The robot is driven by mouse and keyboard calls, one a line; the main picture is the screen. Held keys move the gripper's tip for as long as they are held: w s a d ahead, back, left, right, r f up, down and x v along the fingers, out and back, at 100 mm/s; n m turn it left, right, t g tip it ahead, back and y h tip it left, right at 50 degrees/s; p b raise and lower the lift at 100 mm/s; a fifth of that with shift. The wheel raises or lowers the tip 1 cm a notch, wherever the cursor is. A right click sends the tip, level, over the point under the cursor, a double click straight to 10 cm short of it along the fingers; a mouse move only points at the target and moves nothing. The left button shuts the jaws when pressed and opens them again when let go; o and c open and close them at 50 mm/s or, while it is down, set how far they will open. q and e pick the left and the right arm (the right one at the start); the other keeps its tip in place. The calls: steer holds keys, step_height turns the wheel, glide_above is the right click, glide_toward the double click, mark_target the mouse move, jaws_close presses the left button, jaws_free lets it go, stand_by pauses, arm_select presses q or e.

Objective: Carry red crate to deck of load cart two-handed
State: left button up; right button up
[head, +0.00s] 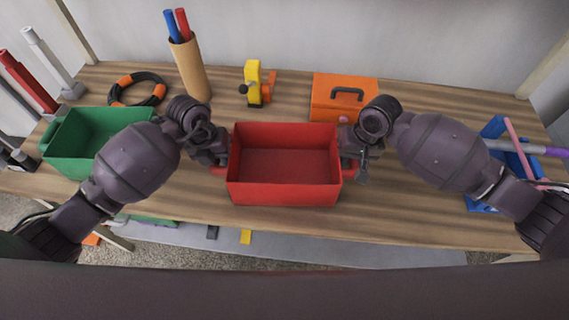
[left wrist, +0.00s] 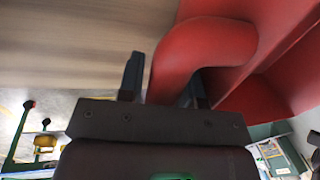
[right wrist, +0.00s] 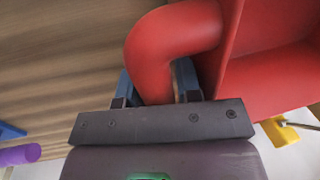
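The red crate (head: 284,193) is an open, empty box on the wooden bench, near its front edge and about level. It has a curved red handle at each end. My left gripper (head: 222,163) is at the crate's left handle; in the left wrist view the handle (left wrist: 200,45) runs between the two fingers, which look close against it. My right gripper (head: 348,163) is at the right handle; in the right wrist view that handle (right wrist: 165,45) fills most of the space between the fingers. I cannot make out the load cart or its deck.
A green bin (head: 75,160) stands left of the crate. Behind are a cardboard tube with pens (head: 190,70), a yellow tool (head: 252,80) and an orange toolbox (head: 328,98). A blue holder (head: 510,155) with rods stands right. Bare bench (head: 390,215) lies right of the crate.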

arm_select(q)
steer(key=shift+c, duration=0.4)
arm_select(e)
steer(key=shift+c, duration=0.5)
arm_select(q)
jaws_close()
arm_select(e)
jaws_close()
arm_select(q)
steer(key=shift+r, duration=0.1)
arm_select(e)
steer(key=shift+r, duration=0.1)
